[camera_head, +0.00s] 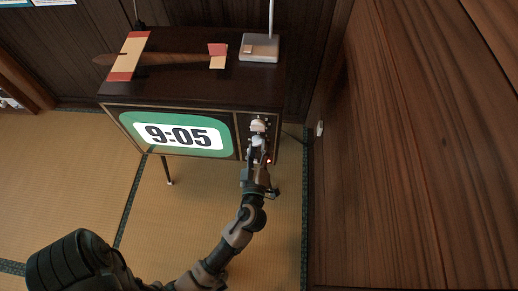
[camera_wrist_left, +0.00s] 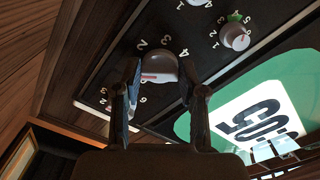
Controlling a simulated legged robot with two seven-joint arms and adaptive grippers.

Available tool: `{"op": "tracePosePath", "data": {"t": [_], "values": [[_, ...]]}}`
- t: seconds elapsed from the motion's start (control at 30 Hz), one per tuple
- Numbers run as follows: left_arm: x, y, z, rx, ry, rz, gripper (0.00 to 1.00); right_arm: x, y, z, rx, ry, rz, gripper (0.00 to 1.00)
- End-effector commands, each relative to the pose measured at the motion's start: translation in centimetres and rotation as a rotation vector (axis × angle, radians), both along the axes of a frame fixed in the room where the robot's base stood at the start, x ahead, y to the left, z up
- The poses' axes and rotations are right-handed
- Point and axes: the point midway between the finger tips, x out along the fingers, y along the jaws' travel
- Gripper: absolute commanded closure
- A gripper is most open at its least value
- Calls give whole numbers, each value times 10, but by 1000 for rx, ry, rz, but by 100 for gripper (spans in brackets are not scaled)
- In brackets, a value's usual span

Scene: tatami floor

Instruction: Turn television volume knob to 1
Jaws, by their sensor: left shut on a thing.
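The television (camera_head: 190,90) is a dark wooden cabinet on legs, with a green screen (camera_head: 165,133) reading 9:05. Its control panel is to the right of the screen. My left gripper (camera_head: 258,146) is at this panel and hides part of it. In the left wrist view, my left gripper (camera_wrist_left: 160,78) has its fingers on either side of a pale round knob (camera_wrist_left: 160,64) and is shut on it. Numbers ring this knob, and a red mark on it points left. A second knob (camera_wrist_left: 236,38) with a green mark is apart from the gripper. I cannot read which is volume.
A wooden model plane (camera_head: 165,61) and a grey antenna base (camera_head: 259,47) sit on the television top. A wooden wall (camera_head: 420,150) stands close on the right. The tatami floor (camera_head: 70,170) is clear in front and to the left.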

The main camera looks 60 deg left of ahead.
Motion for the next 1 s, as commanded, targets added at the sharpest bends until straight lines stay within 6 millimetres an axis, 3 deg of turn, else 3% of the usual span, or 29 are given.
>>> {"op": "tracePosePath", "data": {"t": [0.43,0.47,0.57,1.0], "values": [[-1,0,-4,-9,-1,3,93,0,0,-1,0,2,0,100],[-1,0,-4,-9,-1,3,56,0,0,-1,0,2,0,100],[-1,0,-3,-9,-2,2,33,0,0,-1,0,2,0,100],[-1,0,0,-6,-8,1,33,-3,0,1,-3,-2,0,100]]}}
